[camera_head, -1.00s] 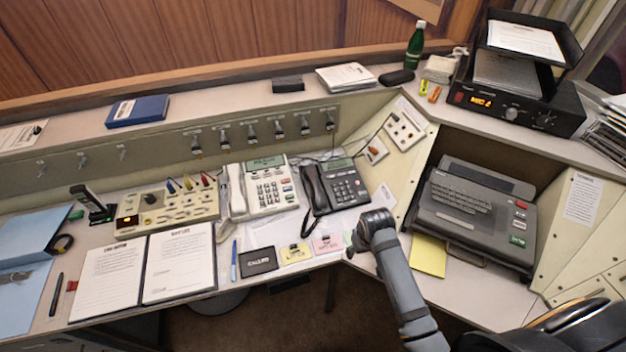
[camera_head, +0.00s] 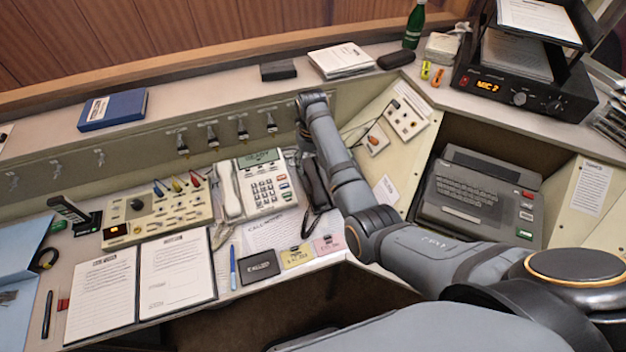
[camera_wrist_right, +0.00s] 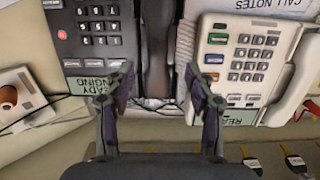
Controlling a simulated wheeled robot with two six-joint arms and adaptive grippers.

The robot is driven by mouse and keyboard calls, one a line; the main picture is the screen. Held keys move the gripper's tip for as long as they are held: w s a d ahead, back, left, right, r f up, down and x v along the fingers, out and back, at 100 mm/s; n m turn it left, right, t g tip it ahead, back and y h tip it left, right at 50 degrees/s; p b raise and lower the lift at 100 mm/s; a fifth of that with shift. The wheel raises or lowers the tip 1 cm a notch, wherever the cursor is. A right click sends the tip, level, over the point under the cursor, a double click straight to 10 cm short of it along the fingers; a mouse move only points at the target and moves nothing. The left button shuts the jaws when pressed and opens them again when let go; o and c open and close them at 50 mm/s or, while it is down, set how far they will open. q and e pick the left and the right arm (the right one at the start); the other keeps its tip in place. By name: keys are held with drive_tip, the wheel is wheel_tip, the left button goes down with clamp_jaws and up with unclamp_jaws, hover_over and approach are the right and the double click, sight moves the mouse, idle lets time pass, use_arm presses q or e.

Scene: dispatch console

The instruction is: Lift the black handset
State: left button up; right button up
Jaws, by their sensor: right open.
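The black handset (camera_head: 315,187) lies on the left side of the black desk phone, which is mostly hidden behind my right arm in the head view. In the right wrist view the black handset (camera_wrist_right: 157,45) runs lengthwise between the fingers of my right gripper (camera_wrist_right: 158,73). The fingers are open, one on each side of its line, with visible gaps. The black phone's keypad (camera_wrist_right: 104,28) shows left of the handset there. The handset appears to rest on its phone. My left gripper is not in view.
A white phone (camera_head: 264,185) with its own white handset (camera_head: 229,190) stands close to the left of the black one. A back panel with hanging keys (camera_head: 212,136) rises behind. A typewriter-like machine (camera_head: 475,195) stands to the right. Papers and cards lie in front.

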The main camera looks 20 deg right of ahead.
sight(313, 178)
drive_tip(key=shift+w+f, duration=0.15)
drive_tip(key=shift+f, duration=0.75)
drive_tip(key=shift+d+f, duration=0.1)
drive_tip(key=shift+f, duration=0.3)
drive_tip(key=f, duration=0.4)
drive_tip(key=shift+s+d+p, duration=0.1)
drive_tip(key=shift+s+p, duration=0.1)
drive_tip(key=shift+p, duration=0.2)
drive_tip(key=shift+f, duration=0.15)
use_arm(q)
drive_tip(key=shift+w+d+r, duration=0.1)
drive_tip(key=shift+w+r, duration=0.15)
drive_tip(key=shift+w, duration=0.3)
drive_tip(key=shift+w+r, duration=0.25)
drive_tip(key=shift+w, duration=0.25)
use_arm(e)
clamp_jaws()
